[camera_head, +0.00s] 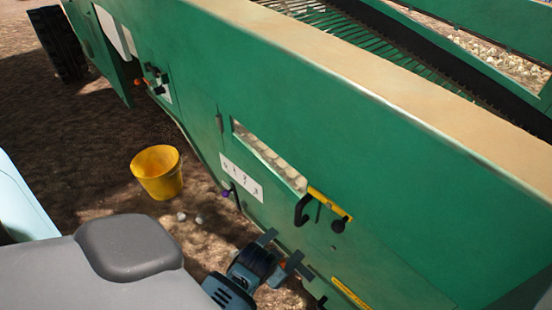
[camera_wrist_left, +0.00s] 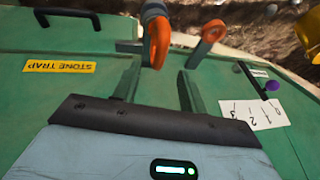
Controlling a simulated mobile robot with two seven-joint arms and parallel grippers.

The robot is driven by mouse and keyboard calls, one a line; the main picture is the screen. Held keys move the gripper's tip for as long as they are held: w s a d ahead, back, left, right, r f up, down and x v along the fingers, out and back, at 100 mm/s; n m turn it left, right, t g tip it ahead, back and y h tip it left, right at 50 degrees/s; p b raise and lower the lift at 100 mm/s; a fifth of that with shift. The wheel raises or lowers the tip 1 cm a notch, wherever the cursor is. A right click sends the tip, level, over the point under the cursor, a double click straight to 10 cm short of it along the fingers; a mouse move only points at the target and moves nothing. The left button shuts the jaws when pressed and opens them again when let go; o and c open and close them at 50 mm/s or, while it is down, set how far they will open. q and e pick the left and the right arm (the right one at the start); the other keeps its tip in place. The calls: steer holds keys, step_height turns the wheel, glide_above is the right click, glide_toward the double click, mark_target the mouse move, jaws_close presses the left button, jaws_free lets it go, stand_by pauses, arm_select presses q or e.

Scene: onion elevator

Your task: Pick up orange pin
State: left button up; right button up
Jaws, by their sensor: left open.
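In the left wrist view an orange pin part (camera_wrist_left: 159,42) sits by a grey cylinder, just beyond my left gripper (camera_wrist_left: 158,72). A second orange piece (camera_wrist_left: 212,31) with a grey bar is to its right; I cannot tell which is the pin's grip. My left gripper is open and empty, its two fingers either side of the nearer orange part and short of it. In the head view the left gripper (camera_head: 282,249) is low beside the green machine (camera_head: 340,150), with a bit of orange (camera_head: 282,264) between its fingers, mostly hidden. My right gripper is not in view.
A yellow bucket (camera_head: 158,172) stands on the soil left of the machine. A yellow bar with a black handle (camera_head: 303,209), a white number plate (camera_head: 241,178) and a purple knob (camera_head: 225,193) are on the green side. The wrist view shows a "STONE TRAP" label (camera_wrist_left: 60,66).

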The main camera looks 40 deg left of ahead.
arm_select(q)
steer(key=shift+b+x, duration=0.55)
steer(key=shift+x, duration=0.8)
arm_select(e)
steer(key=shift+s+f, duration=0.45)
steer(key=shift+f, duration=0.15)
arm_select(q)
steer(key=b+x, duration=0.2)
steer(key=x, duration=0.2)
steer(key=shift+w+f, duration=0.15)
steer(key=shift+w+a+f, duration=0.1)
steer(key=shift+w+f, duration=0.1)
steer(key=shift+f, duration=0.05)
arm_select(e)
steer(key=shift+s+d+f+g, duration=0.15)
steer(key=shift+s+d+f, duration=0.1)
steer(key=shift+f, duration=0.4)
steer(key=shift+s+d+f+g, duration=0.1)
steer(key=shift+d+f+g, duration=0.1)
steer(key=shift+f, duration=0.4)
arm_select(q)
jaws_close()
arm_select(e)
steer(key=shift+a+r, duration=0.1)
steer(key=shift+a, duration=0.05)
